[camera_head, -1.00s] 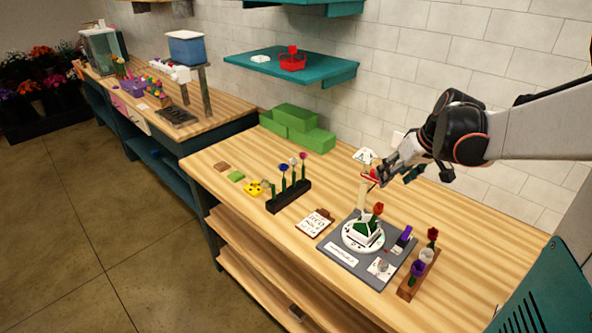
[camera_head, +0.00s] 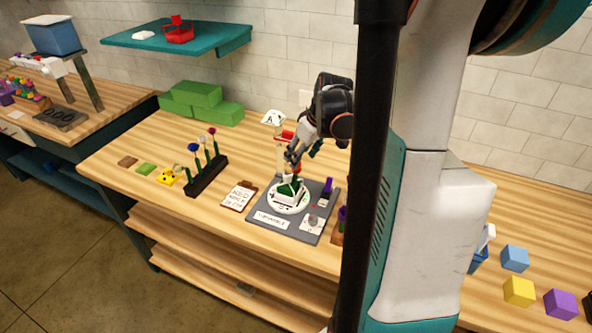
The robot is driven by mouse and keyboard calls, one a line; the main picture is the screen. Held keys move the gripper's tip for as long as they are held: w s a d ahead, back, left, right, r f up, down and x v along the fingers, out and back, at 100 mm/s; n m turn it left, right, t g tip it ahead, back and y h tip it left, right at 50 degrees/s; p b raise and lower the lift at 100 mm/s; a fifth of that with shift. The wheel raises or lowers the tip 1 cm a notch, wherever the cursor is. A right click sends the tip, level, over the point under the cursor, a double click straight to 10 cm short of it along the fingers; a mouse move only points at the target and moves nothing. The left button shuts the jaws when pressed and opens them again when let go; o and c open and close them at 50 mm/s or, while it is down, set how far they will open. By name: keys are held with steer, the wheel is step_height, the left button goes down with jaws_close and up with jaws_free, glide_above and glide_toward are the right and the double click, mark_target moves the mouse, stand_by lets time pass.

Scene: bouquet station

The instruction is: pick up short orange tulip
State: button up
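A small red-orange flower head (camera_head: 297,168) shows just above a green and white block (camera_head: 289,189) on a round white plate (camera_head: 272,201). I cannot tell for sure whether this is the short orange tulip. My gripper (camera_head: 293,160) points down right at this flower head and partly covers it. The fingers are too small and overlapped to show whether they are open or shut on it. The plate sits on a grey board (camera_head: 268,229).
A dark rack (camera_head: 207,180) holding several flowers stands left of a clipboard (camera_head: 238,195). A purple item (camera_head: 327,188) stands on the board's right side. Green blocks (camera_head: 195,95) lie at the back.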

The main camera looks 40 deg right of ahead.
steer(key=b+x, duration=0.1)
steer(key=x, duration=0.3)
steer(key=shift+w+f, duration=0.2)
steer(key=shift+w, duration=0.05)
steer(key=c, duration=0.8)
steer(key=shift+r, duration=0.1)
steer(key=v, duration=0.2)
steer(key=w+p+v, duration=0.1)
steer(key=v, duration=0.2)
steer(key=p+v, duration=0.1)
steer(key=v, duration=0.1)
steer(key=shift+w+d+r, duration=0.15)
steer(key=shift+d+r, duration=0.05)
steer(key=shift+r, duration=0.25)
steer(key=s, duration=1.4)
steer(key=shift+f+p, duration=0.3)
steer(key=shift+p, duration=0.05)
